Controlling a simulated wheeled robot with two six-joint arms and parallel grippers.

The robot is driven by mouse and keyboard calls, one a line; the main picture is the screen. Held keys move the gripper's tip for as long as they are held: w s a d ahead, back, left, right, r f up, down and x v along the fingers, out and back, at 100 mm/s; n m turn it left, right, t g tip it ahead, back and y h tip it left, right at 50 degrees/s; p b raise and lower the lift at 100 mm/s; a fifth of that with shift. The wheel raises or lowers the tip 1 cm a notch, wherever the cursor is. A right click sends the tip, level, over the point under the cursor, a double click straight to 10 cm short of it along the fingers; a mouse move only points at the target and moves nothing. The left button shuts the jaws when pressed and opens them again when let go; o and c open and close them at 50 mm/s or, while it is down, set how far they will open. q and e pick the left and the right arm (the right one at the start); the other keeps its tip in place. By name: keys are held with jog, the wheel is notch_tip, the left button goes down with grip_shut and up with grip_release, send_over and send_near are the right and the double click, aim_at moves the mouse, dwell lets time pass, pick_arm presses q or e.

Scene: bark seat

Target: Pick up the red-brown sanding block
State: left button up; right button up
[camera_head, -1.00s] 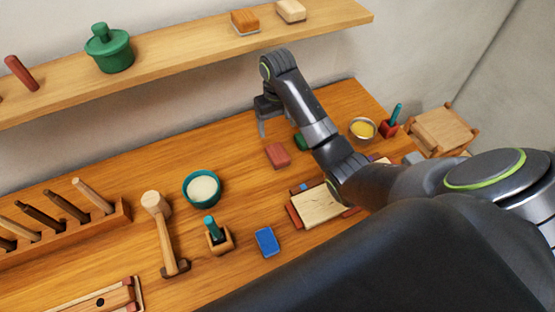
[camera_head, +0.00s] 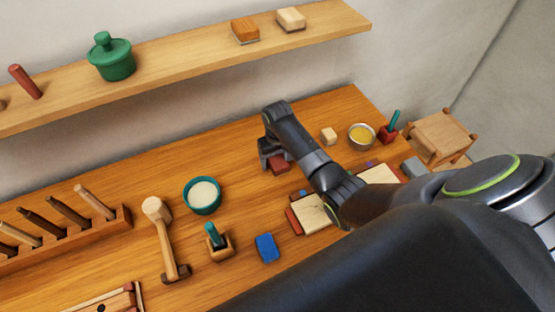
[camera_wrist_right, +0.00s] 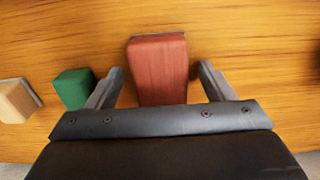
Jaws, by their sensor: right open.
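The red-brown sanding block (camera_head: 279,167) lies on the wooden bench, partly hidden by my right gripper in the head view. In the right wrist view the red-brown block (camera_wrist_right: 158,68) lies between the two fingers, with a gap on each side. My right gripper (camera_head: 270,157) is open at the block, and its fingers (camera_wrist_right: 160,84) also show in the right wrist view. My left gripper is not in view.
A green block (camera_wrist_right: 74,88) stands just outside one finger, with a pale wood block (camera_wrist_right: 17,100) beyond it. A blue block (camera_head: 267,248), a teal bowl (camera_head: 203,208) and a mallet (camera_head: 165,237) stand left and front. A shelf (camera_head: 180,68) runs above the bench.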

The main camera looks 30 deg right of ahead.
aim_at(277, 159)
jog(key=shift+f, duration=0.2)
jog(key=c, duration=1.1)
jog(key=shift+o, duration=0.2)
jog(key=shift+r, duration=0.15)
notch_tip(277, 159, up, 10)
jog(key=shift+f+b, duration=0.1)
jog(key=shift+b, duration=0.7)
jog(key=o, duration=0.5)
jog(key=c, duration=0.4)
